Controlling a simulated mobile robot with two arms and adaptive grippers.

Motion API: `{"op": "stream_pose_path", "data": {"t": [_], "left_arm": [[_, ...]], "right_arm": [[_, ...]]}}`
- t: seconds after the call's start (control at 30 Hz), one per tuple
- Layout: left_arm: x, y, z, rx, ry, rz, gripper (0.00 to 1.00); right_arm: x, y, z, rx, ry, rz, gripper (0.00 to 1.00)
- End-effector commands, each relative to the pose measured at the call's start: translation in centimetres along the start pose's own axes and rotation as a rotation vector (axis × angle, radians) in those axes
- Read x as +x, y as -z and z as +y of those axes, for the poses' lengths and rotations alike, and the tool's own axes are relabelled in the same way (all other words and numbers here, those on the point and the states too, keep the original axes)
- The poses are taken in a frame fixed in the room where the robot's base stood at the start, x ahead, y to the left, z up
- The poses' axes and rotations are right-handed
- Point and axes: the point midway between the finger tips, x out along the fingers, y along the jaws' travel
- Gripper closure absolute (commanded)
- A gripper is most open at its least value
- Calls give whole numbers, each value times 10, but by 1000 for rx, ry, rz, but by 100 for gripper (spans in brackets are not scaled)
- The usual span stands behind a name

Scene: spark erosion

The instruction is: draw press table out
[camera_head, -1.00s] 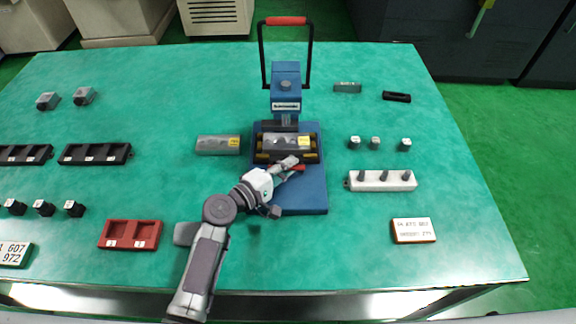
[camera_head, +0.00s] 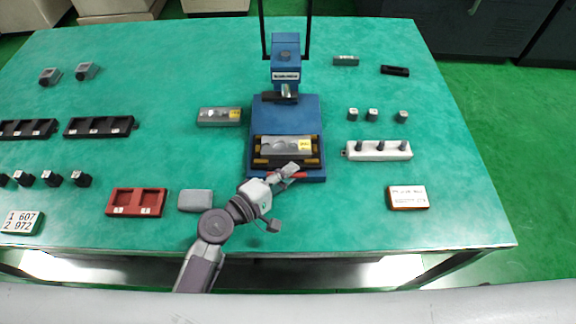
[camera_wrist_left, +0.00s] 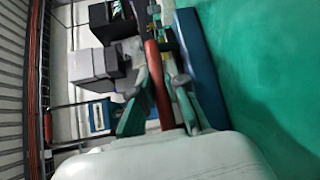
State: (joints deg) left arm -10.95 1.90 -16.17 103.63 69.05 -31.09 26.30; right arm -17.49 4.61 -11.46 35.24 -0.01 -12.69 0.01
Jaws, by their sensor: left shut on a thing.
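The blue press (camera_head: 286,70) stands on the green table, its base reaching toward me. The press table (camera_head: 258,153), a dark slide with brass-coloured parts, sits at the front end of the base, clear of the press head. It carries a grey block (camera_head: 275,147) with a yellow label. My left gripper (camera_head: 287,172) is shut on the red handle (camera_head: 307,175) at the slide's front edge. The wrist view shows the red handle (camera_wrist_left: 158,85) between the fingers (camera_wrist_left: 155,108). My right gripper is not in view.
A similar grey labelled block (camera_head: 218,117) lies left of the press. A white holder with black pegs (camera_head: 378,151) and a white-topped plate (camera_head: 408,197) lie to the right. A red tray (camera_head: 136,201) and a grey block (camera_head: 195,200) lie left of my arm.

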Motion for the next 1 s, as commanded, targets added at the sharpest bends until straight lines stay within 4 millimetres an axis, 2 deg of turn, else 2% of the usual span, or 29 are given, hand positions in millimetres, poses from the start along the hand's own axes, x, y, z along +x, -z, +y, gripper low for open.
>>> {"op": "stream_pose_path", "data": {"t": [0.1, 0.17, 0.2, 0.23, 0.5, 0.6, 0.77, 1.0], "left_arm": [[0, 0, -3, -1, 5, 0, 100], [0, 0, -3, -1, 5, 0, 100], [0, 0, -3, -1, 5, 0, 80], [0, 0, -3, -1, 5, 0, 75], [0, 0, -2, -1, 3, 1, 75], [-4, 1, -2, -1, 4, 1, 75], [-27, 0, -3, 0, 7, 1, 75], [-80, 1, -4, -1, 9, 1, 75]], "right_arm": [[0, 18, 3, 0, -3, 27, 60], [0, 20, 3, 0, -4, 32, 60], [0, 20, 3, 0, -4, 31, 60], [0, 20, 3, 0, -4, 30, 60], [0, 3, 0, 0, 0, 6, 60], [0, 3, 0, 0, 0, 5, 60], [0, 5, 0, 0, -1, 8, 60], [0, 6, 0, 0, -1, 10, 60]]}}
